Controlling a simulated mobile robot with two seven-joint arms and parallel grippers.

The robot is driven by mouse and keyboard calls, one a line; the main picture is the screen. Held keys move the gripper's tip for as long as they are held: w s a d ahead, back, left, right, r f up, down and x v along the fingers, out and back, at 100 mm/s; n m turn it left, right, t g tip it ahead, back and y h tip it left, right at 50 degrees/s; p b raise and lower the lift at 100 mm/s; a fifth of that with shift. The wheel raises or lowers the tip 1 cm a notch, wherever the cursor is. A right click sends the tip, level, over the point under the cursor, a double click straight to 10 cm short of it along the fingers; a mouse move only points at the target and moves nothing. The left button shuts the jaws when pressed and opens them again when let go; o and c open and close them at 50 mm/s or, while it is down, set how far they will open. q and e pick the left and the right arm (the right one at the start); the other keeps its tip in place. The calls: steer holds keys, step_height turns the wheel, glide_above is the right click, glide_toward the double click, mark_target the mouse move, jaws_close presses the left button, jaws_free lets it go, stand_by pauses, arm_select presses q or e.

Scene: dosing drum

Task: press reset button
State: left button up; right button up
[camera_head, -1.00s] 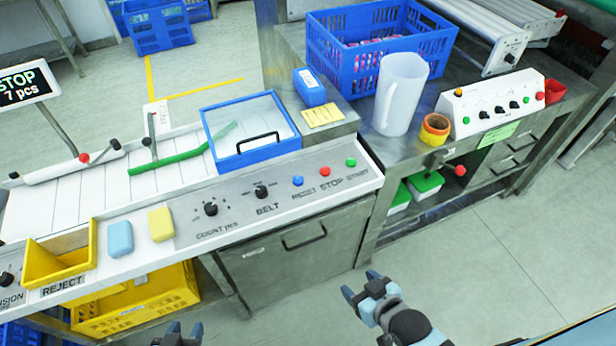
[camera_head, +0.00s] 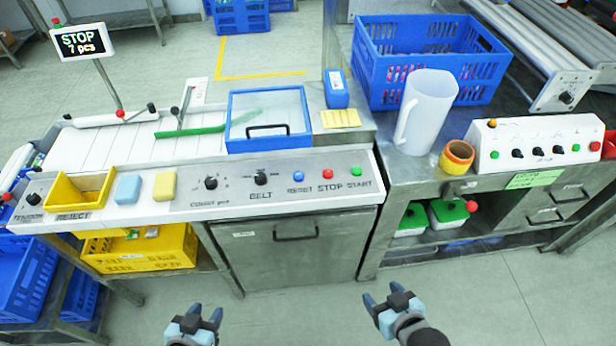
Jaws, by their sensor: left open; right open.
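The blue button labelled RESET (camera_head: 298,175) is on the sloping front panel (camera_head: 230,197) of the white conveyor counter. A red STOP button (camera_head: 325,173) and a green START button (camera_head: 356,171) sit to its right. The BELT knob (camera_head: 261,178) and the count knob (camera_head: 211,183) are to its left. My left gripper (camera_head: 196,316) is open and empty at the bottom of the picture, in front of the counter and apart from it. My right gripper (camera_head: 385,299) is open and empty to the right, also well short of the panel.
A display (camera_head: 82,42) reads STOP, 7 pcs. A blue-framed clear lid (camera_head: 268,118) stands behind the buttons. A white jug (camera_head: 424,110), tape rolls (camera_head: 457,157) and another control box (camera_head: 537,140) are on the right bench. The floor before the counter is clear.

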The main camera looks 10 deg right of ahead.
steer(key=shift+s+d, duration=0.1)
steer(key=shift+d, duration=0.4)
steer(key=shift+a, duration=0.35)
steer(key=shift+c, duration=0.2)
steer(key=shift+a, duration=0.2)
steer(key=c, duration=1.1)
steer(key=shift+d, duration=0.2)
jaws_close()
